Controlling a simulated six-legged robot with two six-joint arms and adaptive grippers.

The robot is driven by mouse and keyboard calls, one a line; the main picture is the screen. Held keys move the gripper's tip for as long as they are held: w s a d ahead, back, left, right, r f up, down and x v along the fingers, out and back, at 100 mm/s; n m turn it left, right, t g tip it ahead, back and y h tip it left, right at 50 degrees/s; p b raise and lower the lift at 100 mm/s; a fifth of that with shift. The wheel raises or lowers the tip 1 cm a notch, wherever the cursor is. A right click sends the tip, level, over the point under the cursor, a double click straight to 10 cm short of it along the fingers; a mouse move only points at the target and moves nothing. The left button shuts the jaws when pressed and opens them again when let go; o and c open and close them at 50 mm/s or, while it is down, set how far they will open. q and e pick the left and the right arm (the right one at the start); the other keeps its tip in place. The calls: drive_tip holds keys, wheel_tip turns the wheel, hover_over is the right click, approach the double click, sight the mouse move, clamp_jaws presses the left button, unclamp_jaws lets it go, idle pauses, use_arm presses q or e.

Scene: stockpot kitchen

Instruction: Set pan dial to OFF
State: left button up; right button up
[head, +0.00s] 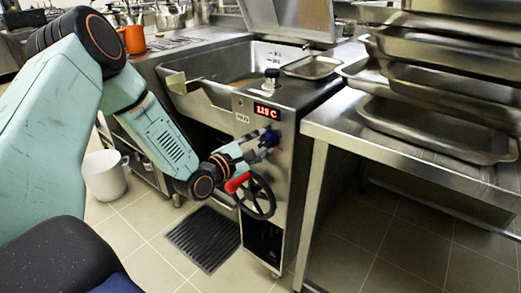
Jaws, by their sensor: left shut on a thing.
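The steel tilting pan (292,100) stands ahead, with a red lit display (267,111) on its front panel reading a temperature in °C. My left arm comes in from the left. Its gripper (260,148) is at the panel, just below the display, shut on the pan dial (270,138), which shows as a dark blue knob. The gripper covers much of the dial, and its pointer and markings cannot be read. My right gripper is not in view.
A black handwheel (258,196) with a red handle (237,183) sits just below the gripper. A steel table (410,150) with stacked trays (440,125) stands at right. A white bucket (104,175) and a floor grate (203,238) are at lower left.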

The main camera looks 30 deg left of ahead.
sight(271, 105)
use_arm(q)
drive_tip(key=n+b, duration=0.2)
drive_tip(key=n, duration=0.2)
drive_tip(key=shift+f+b, duration=0.15)
drive_tip(key=shift+b, duration=0.25)
drive_tip(key=shift+n+t+b, duration=0.3)
drive_tip(key=shift+n+b, duration=0.75)
drive_tip(key=shift+n, duration=1.05)
drive_tip(key=o, duration=1.2)
wheel_tip(271, 105, up, 10)
drive_tip(key=shift+r, duration=0.1)
